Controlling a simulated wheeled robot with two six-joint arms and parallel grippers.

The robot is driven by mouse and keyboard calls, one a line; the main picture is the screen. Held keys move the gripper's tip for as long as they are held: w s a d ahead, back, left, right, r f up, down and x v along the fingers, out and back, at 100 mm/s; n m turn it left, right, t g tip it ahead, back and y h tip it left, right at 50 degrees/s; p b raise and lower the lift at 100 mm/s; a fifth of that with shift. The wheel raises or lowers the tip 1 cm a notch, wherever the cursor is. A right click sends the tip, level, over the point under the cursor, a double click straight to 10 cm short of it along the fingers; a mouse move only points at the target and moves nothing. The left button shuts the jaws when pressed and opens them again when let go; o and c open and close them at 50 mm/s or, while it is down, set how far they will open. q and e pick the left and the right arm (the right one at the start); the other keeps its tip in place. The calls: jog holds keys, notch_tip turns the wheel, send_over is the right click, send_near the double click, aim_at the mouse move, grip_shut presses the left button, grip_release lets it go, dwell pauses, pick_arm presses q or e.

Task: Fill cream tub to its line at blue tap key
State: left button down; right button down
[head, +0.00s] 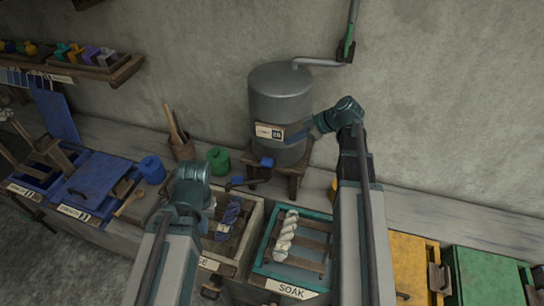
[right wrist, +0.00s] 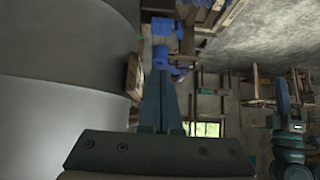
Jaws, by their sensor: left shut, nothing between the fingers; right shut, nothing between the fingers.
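The cream tub (head: 251,235) stands below the grey tank (head: 282,95), its label partly hidden by my left arm. A blue twisted skein (head: 229,215) lies at it. I cannot make out its line or any water level. The blue tap key (head: 266,162) is at the tank's foot; a blue piece, seemingly this key (right wrist: 163,28), shows beyond my fingertips in the right wrist view. My right gripper (head: 291,137) is shut and empty in front of the tank, above the key. My left gripper (head: 210,203) is shut and empty over the cream tub's left part, its fingertips hard to see.
A teal SOAK tub (head: 257,268) with a white skein (head: 286,235) stands right of the cream tub. Yellow (head: 410,262) and green (head: 487,275) boxes are further right. Blue (head: 152,169) and green (head: 218,160) spools stand left of the tank. The wall is close behind.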

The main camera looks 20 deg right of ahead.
jog(key=shift+f, duration=0.1)
jog(key=b, duration=0.8)
send_over(264, 161)
jog(key=s+d, duration=0.2)
jog(key=d, duration=0.1)
jog(key=f, duration=0.7)
jog(key=shift+w+a+f, duration=0.15)
jog(key=shift+w+f, duration=0.05)
jog(key=shift+w, duration=0.05)
jog(key=shift+a+f+b, duration=0.1)
jog(key=shift+f+b, duration=0.6)
jog(key=shift+f, duration=0.25)
jog(key=shift+f+b, duration=0.85)
